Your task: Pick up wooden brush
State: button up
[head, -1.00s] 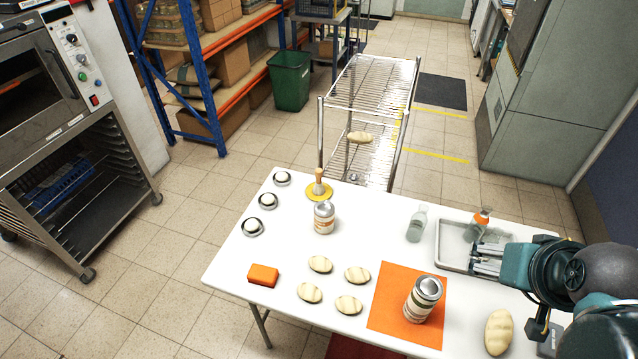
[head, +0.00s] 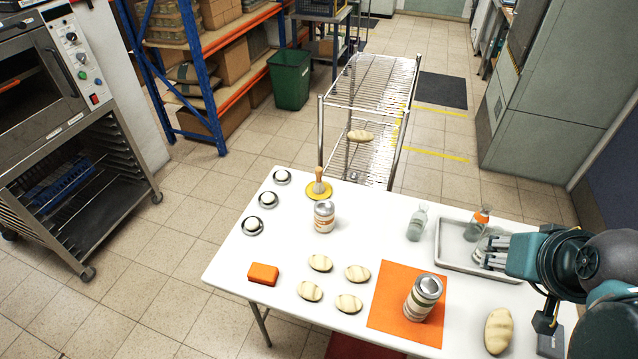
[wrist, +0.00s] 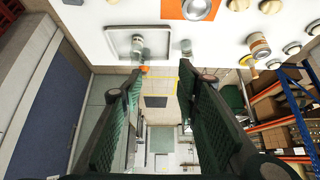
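The wooden brush (head: 319,188), with a pale wooden handle and a yellow base, stands upright at the far left edge of the white table (head: 240,299). My gripper (head: 487,262) is at the right side of the table, above the grey tray and far from the brush. In the wrist view the two fingers of my gripper (wrist: 163,85) stand wide apart with nothing between them.
A labelled jar (head: 324,216) stands close to the brush. A clear bottle (head: 417,224), a grey tray (head: 449,258) with bottles, an orange mat (head: 385,312) with a can, and several bread-like rolls (head: 320,263) occupy other spots.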

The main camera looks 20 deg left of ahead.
jog(key=w+a+r+n+g, duration=0.1)
jog(key=w+a+r+n, duration=0.55)
jog(key=w, duration=0.35)
jog(key=w+a+r+n+g, duration=0.2)
jog(key=w+a+r+n, duration=0.3)
jog(key=w+a+r, duration=0.45)
jog(key=n+g+h, duration=0.1)
jog(key=n+g, duration=0.2)
jog(key=n, duration=1.3)
send_over(318, 169)
notch_tip(318, 169, down, 13)
jog(key=shift+m, duration=0.25)
notch_tip(318, 169, down, 29)
jog(key=shift+f+b, duration=0.15)
jog(key=shift+b, duration=0.15)
jog(key=shift+f, duration=0.45)
jog(key=shift+f, duration=0.1)
